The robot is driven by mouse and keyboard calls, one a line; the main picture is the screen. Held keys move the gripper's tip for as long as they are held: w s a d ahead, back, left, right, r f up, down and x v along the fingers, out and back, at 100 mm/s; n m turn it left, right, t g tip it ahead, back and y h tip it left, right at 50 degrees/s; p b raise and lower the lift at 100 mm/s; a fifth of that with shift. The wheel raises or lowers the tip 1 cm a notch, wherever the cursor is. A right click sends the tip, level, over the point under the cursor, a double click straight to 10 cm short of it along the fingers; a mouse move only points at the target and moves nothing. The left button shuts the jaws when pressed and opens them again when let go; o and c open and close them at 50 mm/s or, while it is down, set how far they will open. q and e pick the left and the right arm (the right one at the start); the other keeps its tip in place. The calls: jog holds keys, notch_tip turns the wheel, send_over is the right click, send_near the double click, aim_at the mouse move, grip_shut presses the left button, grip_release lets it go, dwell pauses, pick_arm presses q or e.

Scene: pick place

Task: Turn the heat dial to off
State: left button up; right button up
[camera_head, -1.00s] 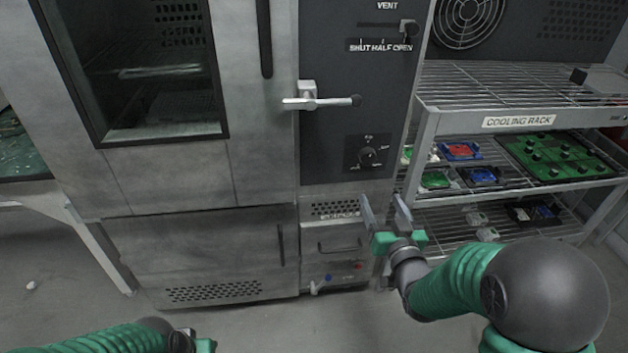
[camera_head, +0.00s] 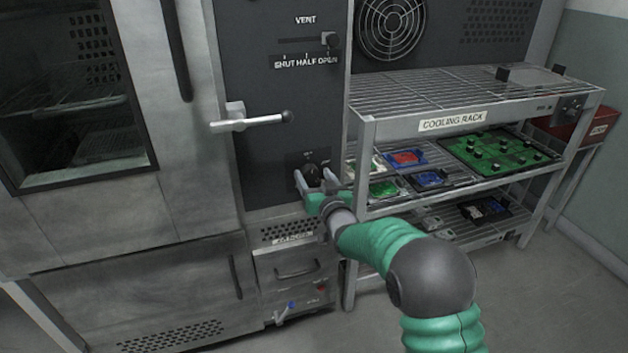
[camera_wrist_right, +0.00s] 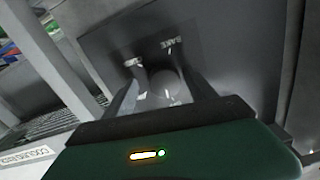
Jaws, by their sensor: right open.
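The heat dial (camera_head: 311,173) is a dark round knob low on the dark control panel, partly covered by my right gripper in the head view. My right gripper (camera_head: 317,178) is open, with one finger on each side of the dial. In the right wrist view the dial (camera_wrist_right: 168,88) is a blurred round shape between the fingertips (camera_wrist_right: 160,75). The word BAKE reads on the panel above it. I cannot tell whether the fingers touch the dial or where its pointer stands. My left gripper is not in view.
A door handle (camera_head: 245,119) sticks out above the dial, and a vent slider (camera_head: 330,40) sits higher. The cooling rack (camera_head: 365,200) stands close on the right, holding boards. Below the dial is a small drawer unit (camera_head: 290,258). Open floor lies at the lower right.

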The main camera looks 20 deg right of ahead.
jog(key=shift+a+r, duration=0.1)
jog(key=shift+a, duration=0.15)
jog(key=shift+c, duration=0.2)
jog(key=shift+a, duration=0.2)
jog(key=c, duration=0.5)
jog(key=shift+d, duration=0.2)
jog(key=c, duration=0.8)
jog(key=shift+n, duration=0.9)
jog(key=shift+c, duration=0.2)
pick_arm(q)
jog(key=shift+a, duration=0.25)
pick_arm(e)
jog(key=o, duration=1.4)
jog(key=shift+s, duration=0.1)
